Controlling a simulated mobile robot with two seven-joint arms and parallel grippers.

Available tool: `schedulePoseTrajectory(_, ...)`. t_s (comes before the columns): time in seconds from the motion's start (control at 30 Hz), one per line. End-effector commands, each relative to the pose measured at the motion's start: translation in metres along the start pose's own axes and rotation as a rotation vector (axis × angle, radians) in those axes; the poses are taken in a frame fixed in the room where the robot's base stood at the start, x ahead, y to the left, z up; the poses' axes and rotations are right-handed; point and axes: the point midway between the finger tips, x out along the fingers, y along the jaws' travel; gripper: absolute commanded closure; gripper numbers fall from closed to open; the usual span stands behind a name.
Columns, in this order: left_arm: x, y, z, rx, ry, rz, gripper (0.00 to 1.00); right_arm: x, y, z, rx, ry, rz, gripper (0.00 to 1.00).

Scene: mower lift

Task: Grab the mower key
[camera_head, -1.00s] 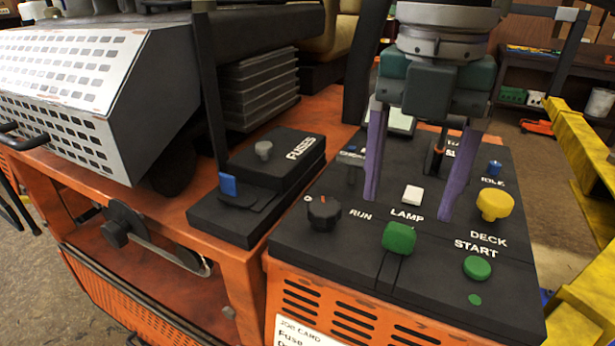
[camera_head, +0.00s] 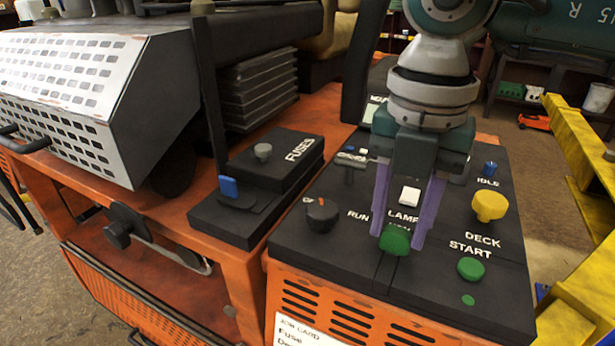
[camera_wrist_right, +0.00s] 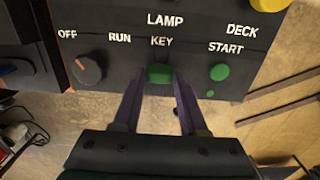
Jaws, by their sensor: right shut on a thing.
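The mower key has a green head (camera_head: 395,240) and sits in the black control panel (camera_head: 330,262), below the LAMP switch. My right gripper (camera_head: 401,236) has its purple fingers on both sides of the green head and is shut on it. In the right wrist view the key (camera_wrist_right: 160,74) shows under the KEY label, between the tips of the fingers. The left gripper is not in view.
The panel also carries a black OFF/RUN knob (camera_head: 322,215), a white LAMP switch (camera_head: 410,195), a yellow DECK knob (camera_head: 489,206) and a green START button (camera_head: 471,269). A black fuse box (camera_head: 275,158) stands left. A yellow frame (camera_head: 580,170) stands right.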

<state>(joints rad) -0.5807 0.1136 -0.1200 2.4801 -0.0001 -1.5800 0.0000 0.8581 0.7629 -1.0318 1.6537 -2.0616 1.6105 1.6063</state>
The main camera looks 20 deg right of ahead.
Motion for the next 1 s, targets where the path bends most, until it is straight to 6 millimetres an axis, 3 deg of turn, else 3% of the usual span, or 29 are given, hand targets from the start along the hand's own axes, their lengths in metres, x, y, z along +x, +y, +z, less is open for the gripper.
schedulePoseTrajectory(0.03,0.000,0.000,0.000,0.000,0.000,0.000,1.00,0.000,0.000,0.000,0.000,0.000,0.000,0.80)
schedulePoseTrajectory(0.2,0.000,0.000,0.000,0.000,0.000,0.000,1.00,0.000,0.000,0.000,0.000,0.000,0.000,0.99)
schedulePoseTrajectory(0.67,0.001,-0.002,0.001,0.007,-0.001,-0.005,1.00,-0.005,0.001,0.000,0.000,0.000,0.002,1.00)
schedulePoseTrajectory(0.87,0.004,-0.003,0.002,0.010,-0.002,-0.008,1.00,-0.030,0.001,0.001,-0.001,-0.004,0.005,1.00)
schedulePoseTrajectory(1.0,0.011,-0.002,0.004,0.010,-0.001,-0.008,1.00,-0.067,0.002,0.001,-0.001,-0.006,0.008,1.00)
